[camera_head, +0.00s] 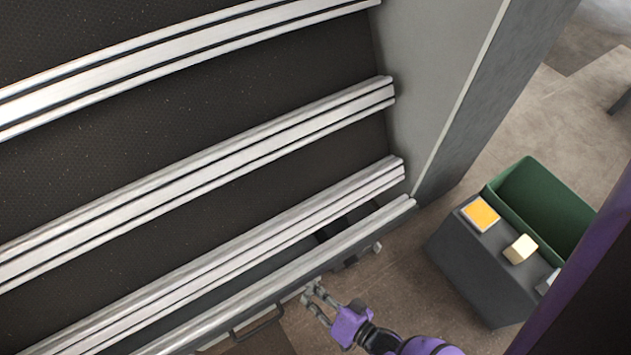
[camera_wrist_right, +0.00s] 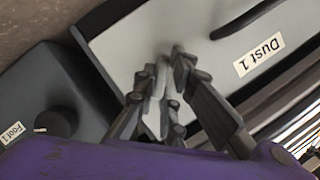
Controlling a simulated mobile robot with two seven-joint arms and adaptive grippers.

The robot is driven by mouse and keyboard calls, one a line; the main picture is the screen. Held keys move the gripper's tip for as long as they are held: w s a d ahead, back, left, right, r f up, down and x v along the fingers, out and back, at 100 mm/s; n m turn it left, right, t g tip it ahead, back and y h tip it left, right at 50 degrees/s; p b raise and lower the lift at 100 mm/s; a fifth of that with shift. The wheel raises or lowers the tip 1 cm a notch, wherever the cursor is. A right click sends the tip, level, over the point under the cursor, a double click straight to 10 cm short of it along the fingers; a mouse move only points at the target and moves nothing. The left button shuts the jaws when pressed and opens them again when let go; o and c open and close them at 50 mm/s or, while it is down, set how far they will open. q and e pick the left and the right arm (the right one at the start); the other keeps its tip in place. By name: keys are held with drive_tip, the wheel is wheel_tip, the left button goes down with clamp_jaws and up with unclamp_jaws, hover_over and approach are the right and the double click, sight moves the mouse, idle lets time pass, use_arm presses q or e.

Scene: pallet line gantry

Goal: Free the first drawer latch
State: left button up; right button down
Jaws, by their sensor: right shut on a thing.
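The lowest drawer (camera_head: 290,268) sits under the slatted rack, with a dark bar handle (camera_head: 258,325) on its front. In the right wrist view a pale grey panel (camera_wrist_right: 130,45) bears a label, "Dust 1" (camera_wrist_right: 259,54). My right gripper (camera_head: 314,297) is at the drawer front, right of the handle. Its fingers show close up in the right wrist view (camera_wrist_right: 163,95), shut on a small light grey piece in front of the panel, apparently the latch. The fingers hide most of that piece. My left gripper is not in view.
A dark grey box (camera_head: 470,262) with a yellow-orange square (camera_head: 480,214) and a cream block (camera_head: 520,249) stands at right beside a green bin (camera_head: 543,205). A dark block labelled "Foot 1" (camera_wrist_right: 15,133) is left in the wrist view. Floor shows between drawer and box.

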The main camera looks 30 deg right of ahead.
drive_tip(key=c, duration=1.8)
unclamp_jaws()
drive_tip(key=v, duration=1.2)
drive_tip(key=shift+s, duration=0.1)
